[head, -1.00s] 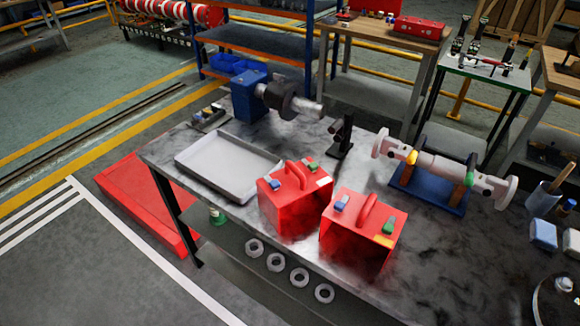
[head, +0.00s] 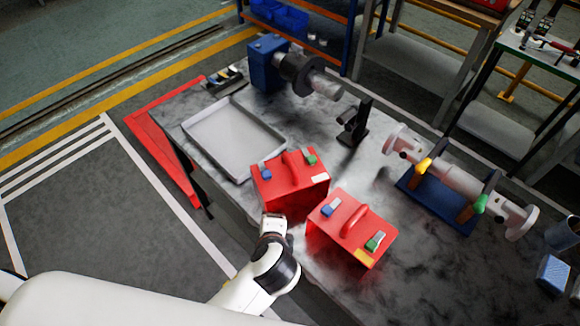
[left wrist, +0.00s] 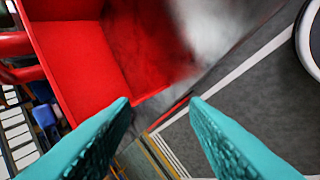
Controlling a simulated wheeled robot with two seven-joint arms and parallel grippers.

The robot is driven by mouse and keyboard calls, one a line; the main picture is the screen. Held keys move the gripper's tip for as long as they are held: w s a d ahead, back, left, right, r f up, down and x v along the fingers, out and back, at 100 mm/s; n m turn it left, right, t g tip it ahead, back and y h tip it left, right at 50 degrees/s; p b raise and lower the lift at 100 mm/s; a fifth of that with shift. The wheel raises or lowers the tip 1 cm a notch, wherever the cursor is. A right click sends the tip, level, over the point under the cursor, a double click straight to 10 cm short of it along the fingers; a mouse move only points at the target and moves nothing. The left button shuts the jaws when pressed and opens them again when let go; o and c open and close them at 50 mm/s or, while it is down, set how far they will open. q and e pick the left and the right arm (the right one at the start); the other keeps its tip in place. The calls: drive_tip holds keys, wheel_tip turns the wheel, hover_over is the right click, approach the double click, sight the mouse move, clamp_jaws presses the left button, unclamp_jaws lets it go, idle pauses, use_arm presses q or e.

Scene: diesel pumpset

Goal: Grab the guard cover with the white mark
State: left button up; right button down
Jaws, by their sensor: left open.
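Two red guard covers with handles stand on the dark marbled table. The left guard cover (head: 290,200) has a white mark (head: 313,177) on its top right corner. The right guard cover (head: 340,236) has a yellow mark instead. My left gripper (head: 272,224) is beside the near left side of the white-marked cover; its fingers are hard to see there. In the left wrist view my left gripper (left wrist: 160,102) shows two teal fingers apart with nothing between them. A red cover (left wrist: 85,65) fills the upper left there; its mark is not visible. My right gripper is out of view.
A grey tray (head: 187,140) lies behind the covers. A blue pump unit (head: 266,65) and a black stand (head: 354,125) stand farther back. A shaft in a blue cradle (head: 425,200) is at the right. Bare tabletop (head: 440,270) lies front right.

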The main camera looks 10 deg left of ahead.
sight(288, 162)
use_arm(q)
drive_tip(key=w+d+r+m+t+y, duration=0.25)
drive_tip(key=d+r+m+t, duration=0.3)
drive_tip(key=r+m, duration=0.4)
drive_tip(key=shift+n+g+h, duration=0.25)
drive_tip(key=shift+n+h, duration=0.2)
drive_tip(key=shift+n, duration=0.2)
drive_tip(key=w, duration=0.2)
drive_tip(key=w+a+p, duration=0.1)
drive_tip(key=w, duration=0.1)
drive_tip(key=w+a+p, duration=0.1)
drive_tip(key=w, duration=0.1)
drive_tip(key=shift+w+f, duration=0.15)
drive_tip(key=shift+w, duration=0.1)
drive_tip(key=shift+w+a, duration=0.15)
drive_tip(key=shift+w, duration=0.1)
drive_tip(key=p+x, duration=0.1)
drive_tip(key=x, duration=0.3)
drive_tip(key=shift+w+a+f+p, duration=0.1)
drive_tip(key=shift+w+f+p, duration=0.1)
drive_tip(key=shift+w+p, duration=0.15)
drive_tip(key=shift+s, duration=0.1)
drive_tip(key=c, duration=0.9)
clamp_jaws()
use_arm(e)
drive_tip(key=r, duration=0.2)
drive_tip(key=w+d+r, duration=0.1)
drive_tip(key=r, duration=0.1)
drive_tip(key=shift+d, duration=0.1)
